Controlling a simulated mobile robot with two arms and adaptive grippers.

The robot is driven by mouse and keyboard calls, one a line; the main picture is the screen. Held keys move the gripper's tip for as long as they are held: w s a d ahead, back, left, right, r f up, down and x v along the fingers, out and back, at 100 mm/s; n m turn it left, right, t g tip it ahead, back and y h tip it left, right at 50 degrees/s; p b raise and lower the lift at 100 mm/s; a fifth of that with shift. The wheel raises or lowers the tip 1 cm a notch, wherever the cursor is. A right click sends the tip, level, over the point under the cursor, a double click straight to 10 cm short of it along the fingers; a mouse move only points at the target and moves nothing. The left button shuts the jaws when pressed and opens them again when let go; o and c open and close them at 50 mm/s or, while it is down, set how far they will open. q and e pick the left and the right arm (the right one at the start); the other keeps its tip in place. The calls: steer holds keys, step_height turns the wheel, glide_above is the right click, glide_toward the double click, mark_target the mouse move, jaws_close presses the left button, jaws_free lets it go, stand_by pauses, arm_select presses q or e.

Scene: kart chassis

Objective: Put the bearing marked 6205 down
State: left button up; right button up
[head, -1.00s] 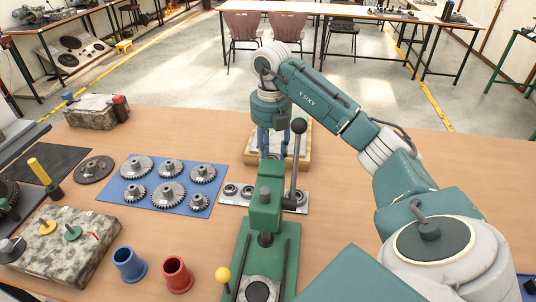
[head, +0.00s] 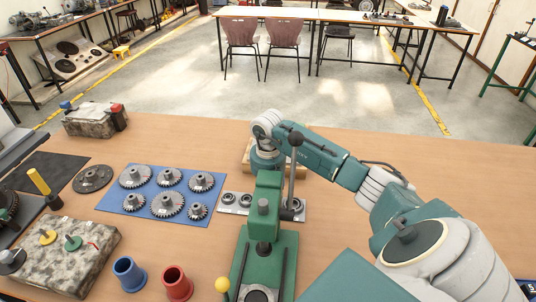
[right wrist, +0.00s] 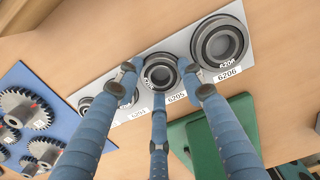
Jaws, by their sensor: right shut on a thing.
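The bearing marked 6205 (right wrist: 161,74) is a dark metal ring between the three blue fingers of my right gripper (right wrist: 157,80) in the right wrist view. The gripper is shut on it. It is over the pale bearing plate (right wrist: 178,45), beside the printed label 6205 (right wrist: 177,96); whether it touches the plate I cannot tell. In the head view my right arm reaches behind the green press, and the fingers and this bearing are hidden. The plate shows there (head: 236,208) with smaller bearings on its left. My left gripper is out of view.
The larger bearing 6206 (right wrist: 220,43) sits close beside the right finger. The green press (head: 262,232) with its upright lever stands in front of the plate. A blue mat (head: 148,214) with several gears lies left. A wooden board (head: 300,172) lies behind.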

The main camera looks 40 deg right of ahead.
steer(key=shift+f, duration=0.1)
steer(key=o, duration=0.9)
steer(key=shift+o, duration=0.2)
step_height(320, 180, up, 12)
steer(key=b, duration=0.2)
